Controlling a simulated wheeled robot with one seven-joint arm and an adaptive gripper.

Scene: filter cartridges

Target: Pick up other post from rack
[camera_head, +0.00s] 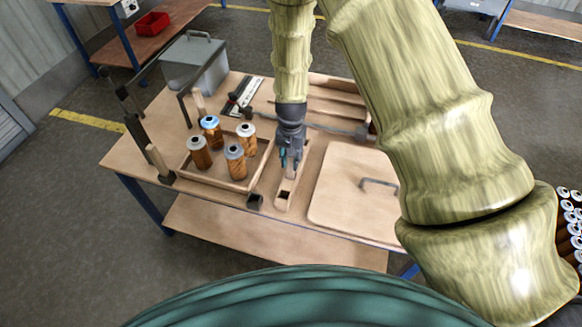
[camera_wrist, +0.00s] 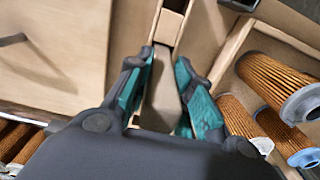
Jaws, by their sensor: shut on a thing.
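My gripper (camera_head: 288,160) points down over the narrow wooden rack (camera_head: 284,198) at the middle of the table. In the wrist view my gripper (camera_wrist: 168,88) has its teal-padded fingers on either side of a pale wooden post (camera_wrist: 161,98) and is shut on it. The rack also shows in the wrist view (camera_wrist: 171,24), just beyond the fingertips. The post's lower end is hidden, so I cannot tell whether it still sits in the rack. Another wooden post (camera_head: 158,161) stands upright in a dark holder at the table's left front.
Left of the rack, a wooden tray (camera_head: 240,184) holds several orange filter cartridges (camera_head: 235,165). A wooden lid with a handle (camera_head: 345,205) lies right. A grey bin (camera_head: 195,66) stands at the back left.

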